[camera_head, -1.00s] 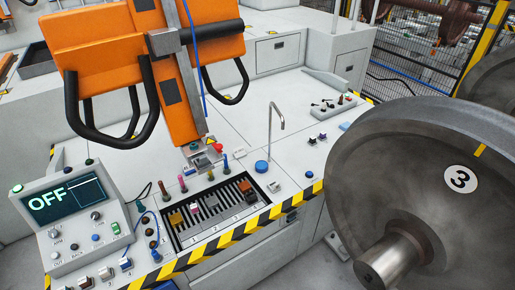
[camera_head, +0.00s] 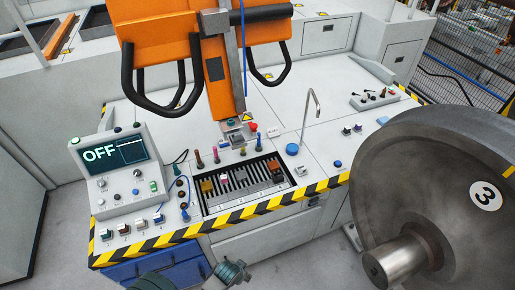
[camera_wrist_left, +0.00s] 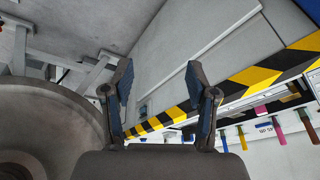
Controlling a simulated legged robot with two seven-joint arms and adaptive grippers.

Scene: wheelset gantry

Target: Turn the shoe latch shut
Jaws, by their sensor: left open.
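The orange hanging unit (camera_head: 217,75) stands over the white bench. Its grey shoe block (camera_head: 238,132) is at the lower end, with a small red knob (camera_head: 253,126) beside it. The latch is too small to tell apart on the block, and I cannot tell how it is turned. My left gripper (camera_wrist_left: 158,67) is open and empty in the left wrist view, in front of the bench's striped edge and apart from the shoe block. Dark parts of my arm show at the bottom of the head view. My right gripper is not in view.
A slotted tray (camera_head: 240,187) with coloured handles lies below the block. A control box (camera_head: 120,170) reading OFF stands left. A bent metal pipe (camera_head: 310,115) rises right of the tray. A large wheel (camera_head: 430,170) with an axle stub fills the right. Yellow-black stripes (camera_head: 240,221) mark the bench edge.

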